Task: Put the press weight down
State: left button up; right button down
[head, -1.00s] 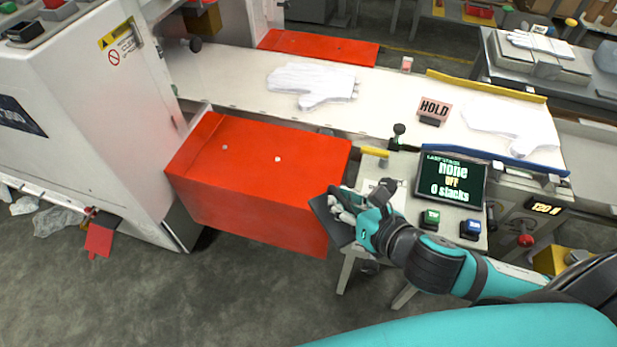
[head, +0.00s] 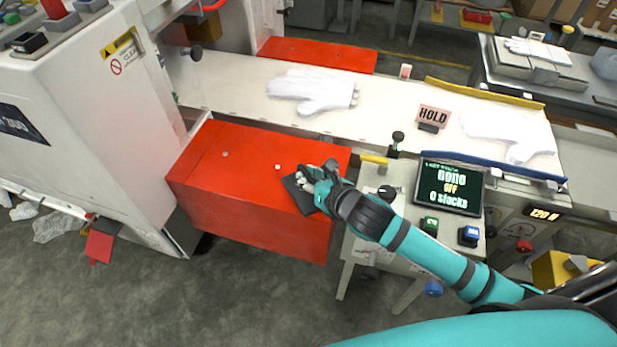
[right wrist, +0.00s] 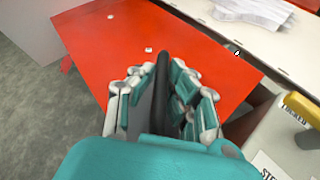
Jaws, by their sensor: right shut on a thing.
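The press weight is a dark grey flat plate (head: 300,194), held in my right gripper (head: 318,178). In the head view the plate is over the right part of the red box top (head: 225,176); I cannot tell whether it touches it. In the right wrist view the dark plate (right wrist: 161,95) stands edge-on between the fingers of my right gripper (right wrist: 162,90), which are shut on it. The red surface (right wrist: 110,45) lies beyond the fingers. My left gripper is not in view.
A white belt (head: 220,80) runs behind the red box, with a white glove (head: 312,92) and a HOLD sign (head: 433,116) on it. A display (head: 450,187) and buttons stand on the console to the right. The red top's left part is largely clear.

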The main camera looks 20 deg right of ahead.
dwell(0.3)
jog(key=c, duration=1.7)
grip_release()
jog(key=shift+f, duration=0.2)
jog(key=o, duration=0.4)
jog(key=shift+c, duration=0.2)
jog(key=shift+r, duration=0.1)
jog(key=v, duration=1.2)
